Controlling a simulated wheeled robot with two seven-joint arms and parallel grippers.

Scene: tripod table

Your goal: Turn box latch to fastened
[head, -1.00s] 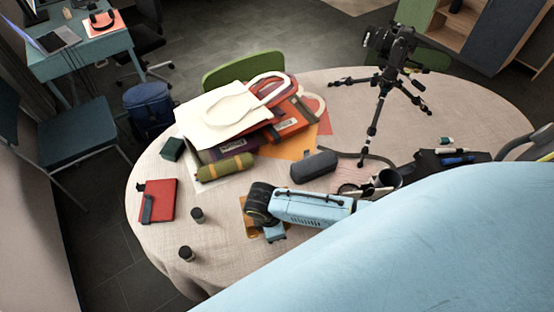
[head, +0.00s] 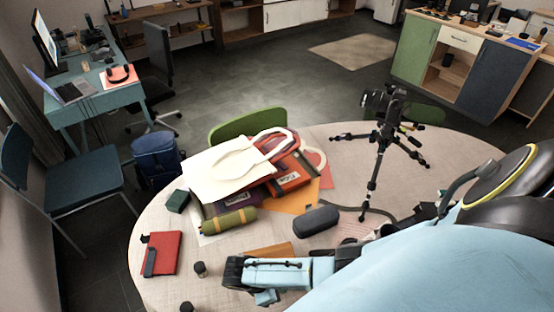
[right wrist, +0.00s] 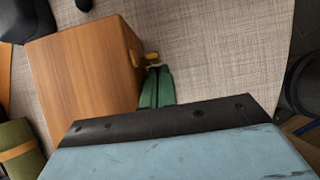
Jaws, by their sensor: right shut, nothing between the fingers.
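The wooden box (right wrist: 82,65) lies at the left of the right wrist view, with a small brass latch (right wrist: 149,59) sticking out from its side face. In the head view only a strip of the box (head: 272,251) shows behind my light blue right arm. My right gripper (right wrist: 160,70) has its green fingers together and empty, close beside the box's side. Their tips are just below the latch; I cannot tell if they touch it. In the head view the right fingers are hidden, with only the blue hand showing. My left gripper is not in view.
A dark grey case (head: 316,221), a green roll (head: 230,221) and a pile of bags (head: 235,163) lie behind the box. A camera tripod (head: 378,160) stands at the right. A red notebook (head: 163,253) and a small dark jar (head: 200,269) are to the left.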

